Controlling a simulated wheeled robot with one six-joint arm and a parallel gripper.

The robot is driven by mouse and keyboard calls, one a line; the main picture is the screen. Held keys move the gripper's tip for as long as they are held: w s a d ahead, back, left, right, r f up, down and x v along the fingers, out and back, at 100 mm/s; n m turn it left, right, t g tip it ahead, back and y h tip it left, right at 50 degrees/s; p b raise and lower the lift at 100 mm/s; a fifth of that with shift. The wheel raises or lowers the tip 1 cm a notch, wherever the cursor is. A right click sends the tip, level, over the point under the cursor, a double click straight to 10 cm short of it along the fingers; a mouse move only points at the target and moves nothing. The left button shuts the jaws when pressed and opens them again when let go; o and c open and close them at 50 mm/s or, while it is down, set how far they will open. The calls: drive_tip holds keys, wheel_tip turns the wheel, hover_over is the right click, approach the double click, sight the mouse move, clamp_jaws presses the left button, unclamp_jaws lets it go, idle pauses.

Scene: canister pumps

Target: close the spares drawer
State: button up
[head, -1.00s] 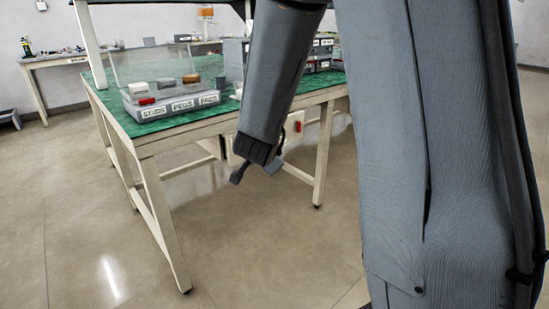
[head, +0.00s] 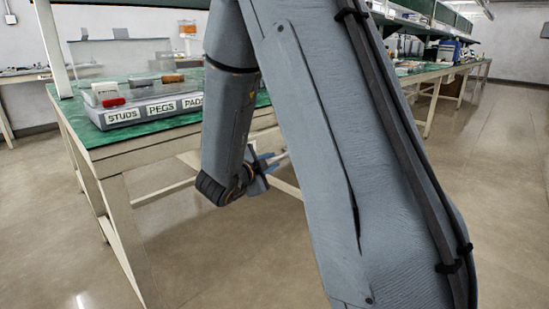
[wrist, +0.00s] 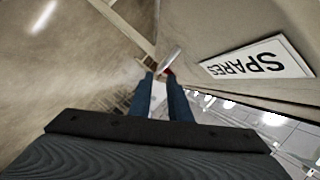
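The spares drawer shows in the wrist view as a beige front (wrist: 212,38) with a white SPARES label (wrist: 258,60), upside down in the picture. How far it stands out cannot be told. My gripper (wrist: 159,76) has two dark blue fingers with a gap between them, to the left of the label. In the head view my gripper (head: 268,162) is below the green-topped bench, and my arm hides the drawer.
The green-topped bench (head: 150,137) carries a grey bin (head: 160,112) labelled STUDS, PEGS and PADS. A bench leg (head: 128,240) stands left of my arm. More benches (head: 430,75) run along the right. The floor at the front left is clear.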

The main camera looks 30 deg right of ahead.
sight(278, 158)
drive_tip(key=shift+w+d+f, duration=0.15)
drive_tip(key=shift+w+d, duration=0.1)
drive_tip(key=shift+w, duration=0.1)
drive_tip(key=b+x, duration=0.2)
drive_tip(key=x, duration=0.5)
drive_tip(key=shift+w+b, duration=0.1)
drive_tip(key=shift+b, duration=0.3)
clamp_jaws()
drive_tip(key=shift+d, duration=0.1)
